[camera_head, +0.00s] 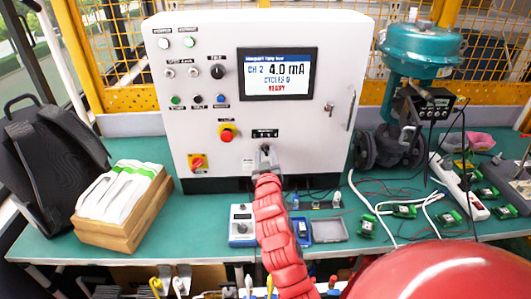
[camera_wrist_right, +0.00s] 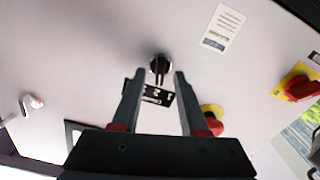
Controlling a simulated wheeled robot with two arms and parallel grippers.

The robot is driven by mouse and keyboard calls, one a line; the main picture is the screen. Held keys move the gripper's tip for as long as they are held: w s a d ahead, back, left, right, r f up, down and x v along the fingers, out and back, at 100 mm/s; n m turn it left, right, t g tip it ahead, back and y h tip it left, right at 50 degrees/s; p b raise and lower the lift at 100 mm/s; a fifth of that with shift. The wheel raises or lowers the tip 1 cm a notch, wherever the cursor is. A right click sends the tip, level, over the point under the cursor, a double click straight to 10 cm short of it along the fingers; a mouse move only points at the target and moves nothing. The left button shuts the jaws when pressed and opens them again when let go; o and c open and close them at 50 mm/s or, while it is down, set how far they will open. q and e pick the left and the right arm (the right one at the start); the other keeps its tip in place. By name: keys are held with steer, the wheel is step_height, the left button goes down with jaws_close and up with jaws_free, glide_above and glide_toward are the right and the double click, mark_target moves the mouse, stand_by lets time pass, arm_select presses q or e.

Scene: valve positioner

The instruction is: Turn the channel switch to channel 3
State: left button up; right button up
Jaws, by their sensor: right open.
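The white control box stands at the back of the green bench. Its screen (camera_head: 277,74) reads CH 2, 4.0 mA, CYCLES 0 and READY. The channel switch is a small black knob (camera_wrist_right: 160,64) with a black label beside it in the right wrist view. In the head view its label (camera_head: 264,133) shows, while my gripper mostly hides the knob. My right gripper (camera_head: 265,150) is open at the panel. In its wrist view the fingers (camera_wrist_right: 160,76) are spread, one on each side of the knob, with gaps. Depth is hard to judge. My left gripper is out of view.
A red emergency button (camera_head: 227,134) and a red rotary switch (camera_head: 196,162) are left of my gripper. A black knob (camera_head: 217,71) sits higher up. A wooden box (camera_head: 127,232) and teal valve actuator (camera_head: 414,50) flank the control box.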

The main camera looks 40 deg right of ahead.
steer(key=shift+w+d, duration=0.15)
jaws_close()
steer(key=shift+f, duration=0.1)
